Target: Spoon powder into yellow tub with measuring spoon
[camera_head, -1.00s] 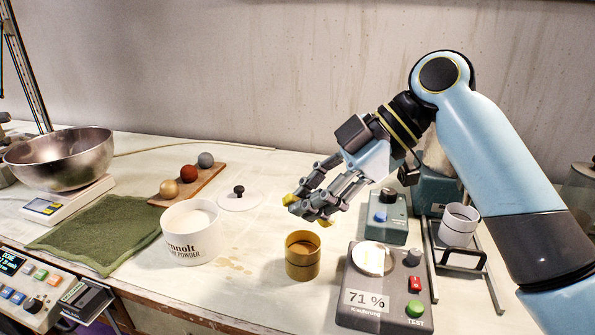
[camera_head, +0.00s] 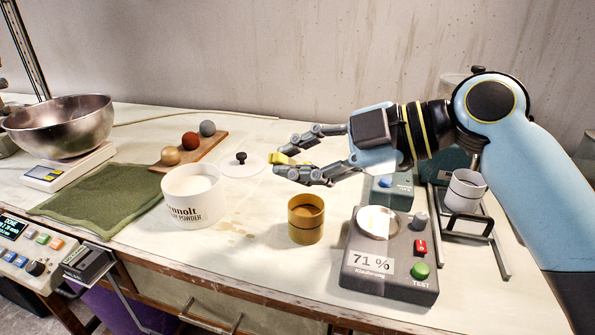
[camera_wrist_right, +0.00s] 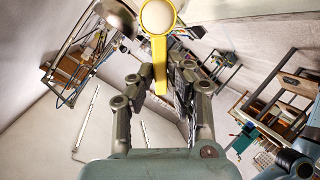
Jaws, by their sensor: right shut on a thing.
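My right gripper (camera_head: 277,165) is shut on a yellow measuring spoon (camera_head: 285,158), above and slightly left of the yellow tub. In the right wrist view the spoon (camera_wrist_right: 159,50) points up from between the fingers, and its round bowl (camera_wrist_right: 157,16) shows a pale filling that looks like powder. The yellow tub (camera_head: 305,228) stands upright on the bench; its inside looks brownish and I cannot tell what is in it. The white powder tub (camera_head: 195,207) stands open to the left, with pale powder inside. My left gripper is not in view.
A lid with a black knob (camera_head: 242,165) lies behind the powder tub. A grey device reading 71 % (camera_head: 390,275) stands right of the yellow tub. A white cup (camera_head: 466,190) sits in a rack. A board with balls (camera_head: 190,150), green cloth (camera_head: 105,205) and metal bowl (camera_head: 60,125) are left.

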